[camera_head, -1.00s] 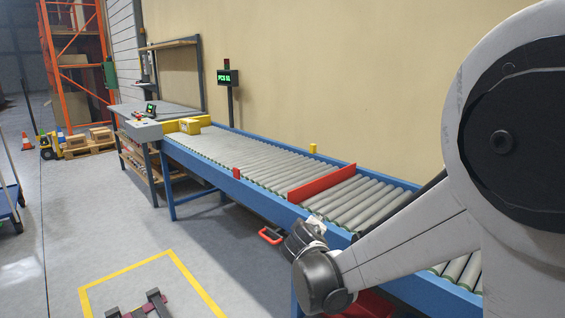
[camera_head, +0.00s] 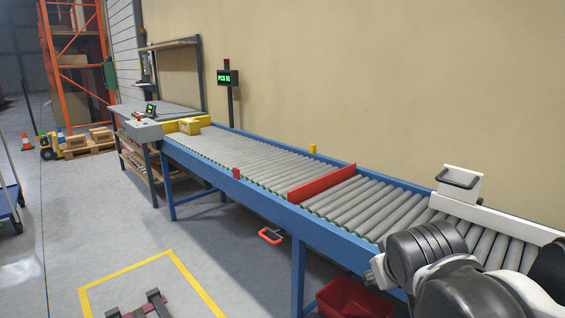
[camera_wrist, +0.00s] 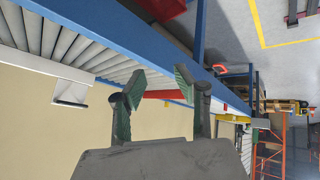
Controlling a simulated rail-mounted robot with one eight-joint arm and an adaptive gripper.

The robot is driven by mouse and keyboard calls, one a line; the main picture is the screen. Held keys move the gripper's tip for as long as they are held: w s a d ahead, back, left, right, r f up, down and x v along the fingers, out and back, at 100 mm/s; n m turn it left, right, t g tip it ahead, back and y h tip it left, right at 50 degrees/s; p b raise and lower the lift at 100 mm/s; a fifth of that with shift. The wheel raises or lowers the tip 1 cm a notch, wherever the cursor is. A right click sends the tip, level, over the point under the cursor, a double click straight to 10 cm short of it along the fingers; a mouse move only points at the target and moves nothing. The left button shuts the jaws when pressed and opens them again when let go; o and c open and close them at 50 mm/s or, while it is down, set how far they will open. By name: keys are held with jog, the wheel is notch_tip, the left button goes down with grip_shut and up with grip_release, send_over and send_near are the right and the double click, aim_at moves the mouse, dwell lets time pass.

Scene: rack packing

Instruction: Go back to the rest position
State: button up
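My gripper (camera_wrist: 160,79) shows in the wrist view with its two dark green-grey fingers spread apart. Nothing is held between them. The wrist picture is turned, with the roller conveyor (camera_wrist: 82,50) at the upper left beyond the fingers. In the camera_head view my arm's dark and white links fill the lower right, in front of the right part of the conveyor (camera_head: 250,158). The fingertips cannot be made out there.
A red divider (camera_head: 322,183) crosses the rollers. A white bar with a handled block (camera_head: 459,184) lies across the conveyor's right part. A red bin (camera_head: 352,299) stands below. Floor at left is largely open.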

jog(key=s+f+m+g+y, duration=0.1)
jog(key=s+f+m+y, duration=0.1)
jog(key=s, duration=0.9)
notch_tip(320, 180, up, 16)
jog(key=p, duration=1.6)
jog(key=shift+a, duration=0.15)
